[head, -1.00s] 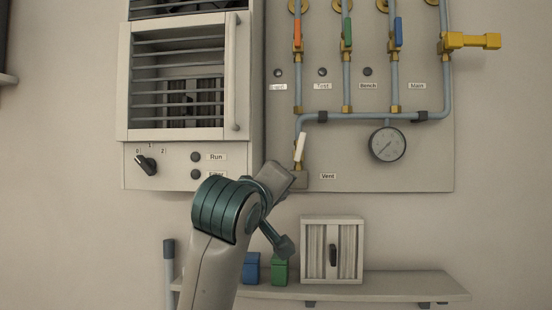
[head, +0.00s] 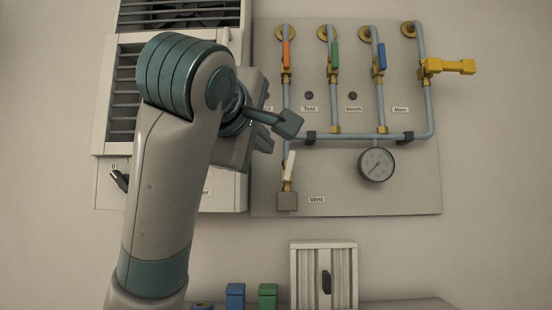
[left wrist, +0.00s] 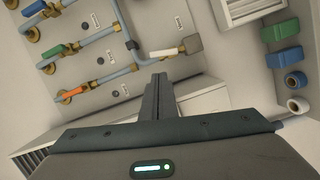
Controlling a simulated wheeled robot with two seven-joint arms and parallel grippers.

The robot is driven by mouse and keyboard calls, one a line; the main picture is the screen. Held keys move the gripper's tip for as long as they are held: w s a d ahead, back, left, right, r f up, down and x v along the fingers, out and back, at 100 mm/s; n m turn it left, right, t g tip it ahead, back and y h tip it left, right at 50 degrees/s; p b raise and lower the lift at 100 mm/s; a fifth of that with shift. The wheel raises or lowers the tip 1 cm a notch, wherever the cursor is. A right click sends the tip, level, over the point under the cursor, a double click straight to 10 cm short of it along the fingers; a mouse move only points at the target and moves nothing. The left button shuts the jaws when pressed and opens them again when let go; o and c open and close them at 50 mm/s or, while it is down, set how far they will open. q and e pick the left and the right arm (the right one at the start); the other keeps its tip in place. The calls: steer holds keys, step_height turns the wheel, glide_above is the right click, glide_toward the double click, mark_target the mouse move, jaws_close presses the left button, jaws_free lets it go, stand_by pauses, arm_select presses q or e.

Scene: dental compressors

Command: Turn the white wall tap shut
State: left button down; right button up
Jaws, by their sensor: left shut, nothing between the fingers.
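The white tap (head: 289,165) sits on a brass valve at the bottom of the left pipe, above a grey block and the "Vent" label. Its handle stands nearly upright along the pipe, slightly tilted. It also shows in the left wrist view (left wrist: 166,52), beyond the fingertips. My left gripper (head: 263,140) is up and left of the tap in the head view, apart from it. In the left wrist view its fingers (left wrist: 158,82) are together and empty. The arm hides part of the cabinet. My right gripper is not in view.
Taps with orange (head: 287,54), green (head: 334,55), blue (head: 381,56) and yellow (head: 450,66) handles are higher on the panel (head: 410,190). A gauge (head: 377,164) is right of the white tap. A slatted cabinet (head: 103,100) is left; a shelf (head: 420,304) is below.

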mark_target(289, 166)
arm_select(q)
steer(key=shift+w, duration=0.15)
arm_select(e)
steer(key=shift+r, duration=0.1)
